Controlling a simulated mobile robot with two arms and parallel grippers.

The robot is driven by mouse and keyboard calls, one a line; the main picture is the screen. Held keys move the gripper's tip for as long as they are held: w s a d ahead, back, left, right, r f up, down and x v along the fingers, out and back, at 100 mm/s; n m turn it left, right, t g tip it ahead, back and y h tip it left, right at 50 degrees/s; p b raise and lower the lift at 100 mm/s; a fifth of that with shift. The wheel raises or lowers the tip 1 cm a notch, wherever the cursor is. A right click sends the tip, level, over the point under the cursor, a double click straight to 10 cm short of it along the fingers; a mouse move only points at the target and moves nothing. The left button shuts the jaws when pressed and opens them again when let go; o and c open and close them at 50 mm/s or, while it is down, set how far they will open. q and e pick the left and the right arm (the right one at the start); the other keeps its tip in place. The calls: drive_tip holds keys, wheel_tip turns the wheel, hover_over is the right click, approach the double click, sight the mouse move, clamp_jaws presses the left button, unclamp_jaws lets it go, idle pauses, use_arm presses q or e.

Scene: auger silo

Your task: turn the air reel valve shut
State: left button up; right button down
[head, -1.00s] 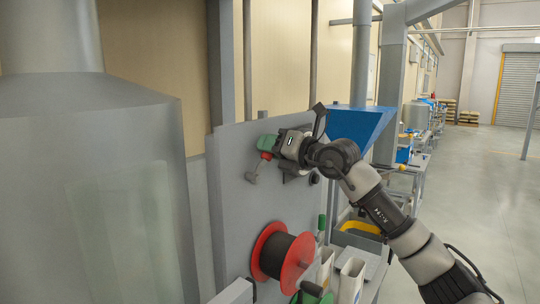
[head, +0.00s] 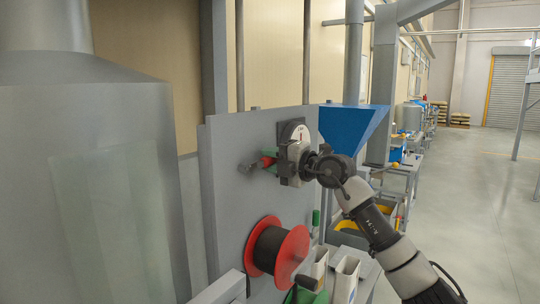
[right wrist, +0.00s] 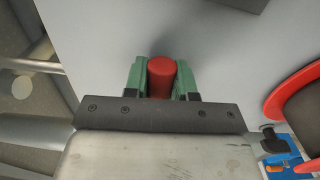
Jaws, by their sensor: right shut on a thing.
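The air reel valve has a red handle (head: 268,161) on the grey upright panel, with a grey fitting (head: 249,166) to its left in the head view. My right gripper (head: 272,160) is at the valve and shut on the red handle. In the right wrist view the red handle (right wrist: 161,78) sits between the two green fingertips of my right gripper (right wrist: 160,68). The gripper hides part of the valve in the head view, so the handle's exact angle is hard to tell. My left gripper is not in view.
A red-flanged reel (head: 277,249) with a dark wound hose is mounted below the valve. A round white gauge (head: 298,132) sits just above my right gripper. A blue hopper (head: 352,128) stands behind to the right, and a large metal silo (head: 95,180) at left. The right floor is open.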

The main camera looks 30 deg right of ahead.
drive_tip(key=shift+f+m, duration=0.35)
drive_tip(key=shift+m, duration=0.05)
drive_tip(key=shift+f, duration=0.15)
drive_tip(key=c, duration=0.9)
unclamp_jaws()
drive_tip(key=shift+d, duration=0.1)
drive_tip(key=shift+s, duration=0.15)
drive_tip(key=shift+s+d+f+b, duration=0.1)
drive_tip(key=shift+s+d+b, duration=0.05)
drive_tip(key=shift+s+b, duration=0.15)
drive_tip(key=b+v, duration=0.4)
drive_tip(key=v, duration=0.6)
drive_tip(key=shift+w+b, duration=0.1)
drive_tip(key=shift+b, duration=0.3)
